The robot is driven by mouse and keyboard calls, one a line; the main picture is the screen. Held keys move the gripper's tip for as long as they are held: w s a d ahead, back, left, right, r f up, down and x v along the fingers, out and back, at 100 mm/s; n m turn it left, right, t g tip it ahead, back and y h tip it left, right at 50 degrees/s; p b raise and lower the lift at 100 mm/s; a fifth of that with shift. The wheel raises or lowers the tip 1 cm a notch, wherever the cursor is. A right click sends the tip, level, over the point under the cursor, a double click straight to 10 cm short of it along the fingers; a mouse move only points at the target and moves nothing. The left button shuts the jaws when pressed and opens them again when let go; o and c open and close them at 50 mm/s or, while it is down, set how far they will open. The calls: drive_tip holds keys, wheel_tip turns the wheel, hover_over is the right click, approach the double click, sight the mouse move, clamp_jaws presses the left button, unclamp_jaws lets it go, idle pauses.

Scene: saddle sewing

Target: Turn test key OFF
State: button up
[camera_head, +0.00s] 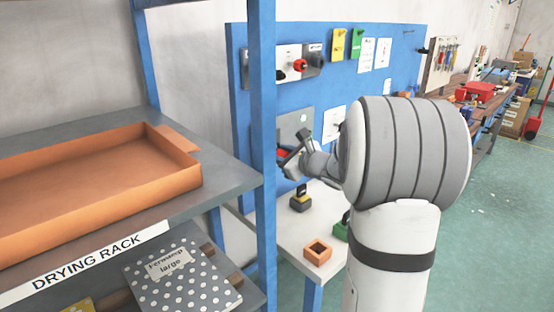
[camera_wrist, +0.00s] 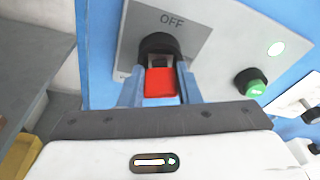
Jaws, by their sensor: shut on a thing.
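The red test key (camera_wrist: 160,84) sits in a round black switch (camera_wrist: 158,44) on a grey plate. The plate (camera_wrist: 188,22) carries the word OFF above the switch. In the wrist view my gripper (camera_wrist: 161,78) has one finger on each side of the red key and is shut on it. In the head view my gripper (camera_head: 290,160) reaches the blue panel, with a bit of the red key (camera_head: 283,154) showing beside it. My arm and the blue post hide part of this spot.
A drying rack (camera_head: 215,160) with an orange tray (camera_head: 190,178) stands at left. A white table (camera_head: 290,232) below the panel holds a small orange box (camera_head: 317,254).

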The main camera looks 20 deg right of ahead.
drive_tip(key=shift+f+n+h+b, duration=0.1)
drive_tip(key=shift+n+h+b, duration=0.3)
drive_tip(key=shift+b, duration=1.05)
drive_tip(key=shift+f+n+b, duration=0.15)
drive_tip(key=shift+n+b, duration=0.15)
drive_tip(key=shift+b, duration=0.35)
drive_tip(key=shift+a+n+t+b, duration=0.1)
drive_tip(key=shift+n+t+b, duration=0.6)
drive_tip(key=shift+b, duration=2)
drive_tip(key=shift+n+g+b, duration=0.3)
drive_tip(key=shift+n+b, duration=0.05)
drive_tip(key=shift+n, duration=0.05)
drive_tip(key=shift+n+b, duration=0.6)
drive_tip(key=shift+b, duration=1)
drive_tip(key=shift+s+f+n+h+b, duration=0.1)
drive_tip(key=shift+n+h+b, duration=0.45)
drive_tip(key=shift+b, duration=1.3)
drive_tip(key=shift+n, duration=0.25)
drive_tip(key=shift+a+n+t+b, duration=0.1)
drive_tip(key=shift+n+t+b, duration=0.6)
drive_tip(key=shift+b, duration=2)
drive_tip(key=shift+n+b, duration=0.7)
drive_tip(key=shift+b, duration=0.1)
